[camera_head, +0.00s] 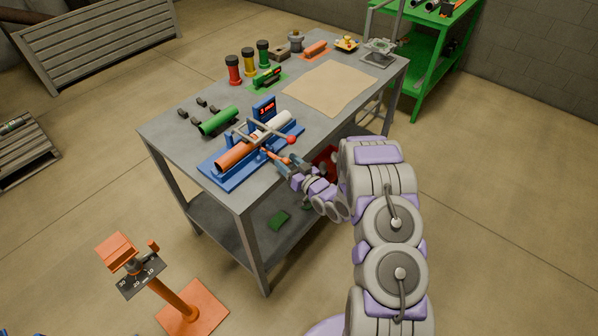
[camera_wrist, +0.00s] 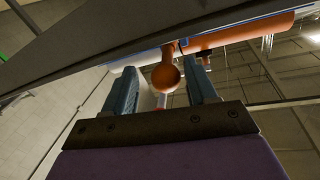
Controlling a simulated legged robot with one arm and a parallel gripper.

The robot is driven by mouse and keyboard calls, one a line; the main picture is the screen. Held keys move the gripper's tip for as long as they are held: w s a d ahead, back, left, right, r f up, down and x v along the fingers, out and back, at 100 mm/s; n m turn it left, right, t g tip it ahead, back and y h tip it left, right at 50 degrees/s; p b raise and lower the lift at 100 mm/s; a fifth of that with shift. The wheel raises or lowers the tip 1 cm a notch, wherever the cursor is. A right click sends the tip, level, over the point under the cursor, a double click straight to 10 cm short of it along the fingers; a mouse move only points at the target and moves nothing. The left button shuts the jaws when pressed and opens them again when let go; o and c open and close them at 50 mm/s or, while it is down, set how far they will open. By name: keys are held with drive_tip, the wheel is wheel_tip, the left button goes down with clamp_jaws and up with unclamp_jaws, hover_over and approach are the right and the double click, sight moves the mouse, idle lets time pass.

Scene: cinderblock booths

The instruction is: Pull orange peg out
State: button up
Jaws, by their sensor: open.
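A small orange peg (camera_head: 270,154) sticks out of the near side of a blue fixture (camera_head: 224,182) on the grey workbench. In the wrist view its round orange knob (camera_wrist: 166,77) shows with a short stem above it. My gripper (camera_head: 284,162) is at the near side of the fixture, beside the peg. In the wrist view my gripper (camera_wrist: 162,88) is open, with one finger on each side of the knob. A gap shows between the knob and each finger. Where the peg enters the fixture is hidden.
A large orange tube (camera_head: 237,154) and a white cylinder (camera_head: 275,127) lie in the fixture under a grey frame. A red ball (camera_head: 291,139) is close to my gripper. A green cylinder (camera_head: 218,121) lies behind. The tan mat (camera_head: 330,88) is clear.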

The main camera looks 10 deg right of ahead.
drive_tip(key=p+v, duration=0.1)
drive_tip(key=v, duration=1.6)
drive_tip(key=shift+w, duration=0.1)
drive_tip(key=w+d+r+n+g+h, duration=0.2)
drive_tip(key=w+d+r+g+h, duration=0.1)
drive_tip(key=d+g+h, duration=0.4)
drive_tip(key=s+d+r+m+g+h, duration=0.2)
drive_tip(key=s+d+r+m+h, duration=0.15)
drive_tip(key=s+r, duration=0.45)
drive_tip(key=s+a+r+g+y, duration=0.1)
drive_tip(key=s+a+r+g, duration=0.2)
drive_tip(key=s+a, duration=0.3)
drive_tip(key=s+a+r+g+y, duration=0.1)
drive_tip(key=s+a+r+g, duration=0.2)
drive_tip(key=s, duration=1.1)
drive_tip(key=s+a+r+m+g+y, duration=0.1)
drive_tip(key=s+a+r+g, duration=0.2)
drive_tip(key=s+a+r, duration=0.5)
drive_tip(key=s+a, duration=0.2)
drive_tip(key=s, duration=0.1)
